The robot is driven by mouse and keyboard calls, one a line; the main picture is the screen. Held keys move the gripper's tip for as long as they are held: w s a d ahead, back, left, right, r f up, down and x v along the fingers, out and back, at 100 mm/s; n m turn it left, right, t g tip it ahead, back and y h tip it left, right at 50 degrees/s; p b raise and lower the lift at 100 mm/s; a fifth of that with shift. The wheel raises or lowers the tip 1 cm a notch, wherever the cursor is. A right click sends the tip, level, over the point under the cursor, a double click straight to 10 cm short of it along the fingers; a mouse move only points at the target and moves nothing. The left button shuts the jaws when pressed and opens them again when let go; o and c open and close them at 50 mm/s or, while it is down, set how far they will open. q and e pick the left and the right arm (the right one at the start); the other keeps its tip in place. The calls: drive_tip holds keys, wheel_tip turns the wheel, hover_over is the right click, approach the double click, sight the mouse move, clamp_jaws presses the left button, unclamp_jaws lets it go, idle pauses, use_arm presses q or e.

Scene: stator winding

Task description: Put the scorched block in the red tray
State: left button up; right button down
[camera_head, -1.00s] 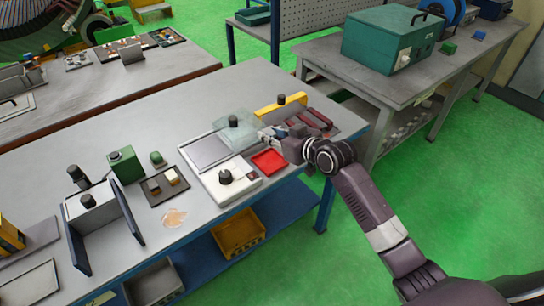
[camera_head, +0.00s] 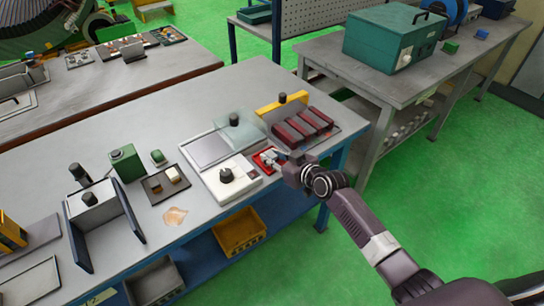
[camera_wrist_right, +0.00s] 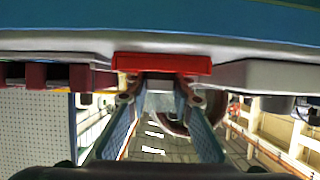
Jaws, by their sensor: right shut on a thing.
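The red tray (camera_head: 258,167) lies near the table's front edge, right of the white box with a black knob, partly hidden by my right gripper. My right gripper (camera_head: 270,158) is over the tray with its fingers reaching left. In the right wrist view the red tray (camera_wrist_right: 162,63) shows edge-on beyond my right gripper (camera_wrist_right: 160,88). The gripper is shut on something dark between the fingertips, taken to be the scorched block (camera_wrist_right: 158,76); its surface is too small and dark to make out. I cannot tell whether it touches the tray. My left gripper is not in view.
Several dark red blocks (camera_head: 302,125) lie side by side behind my right gripper, in front of a yellow bar (camera_head: 281,104). The white box (camera_head: 231,180) stands close left of the tray. A small dark tray (camera_head: 157,190) with pieces is further left.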

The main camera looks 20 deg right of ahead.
drive_tip(key=shift+f, duration=0.2)
drive_tip(key=c, duration=2)
unclamp_jaws()
drive_tip(key=shift+r, duration=0.1)
drive_tip(key=shift+r, duration=0.2)
drive_tip(key=shift+s+d, duration=0.1)
drive_tip(key=shift+s, duration=0.15)
drive_tip(key=v, duration=1.1)
drive_tip(key=shift+s+r, duration=0.2)
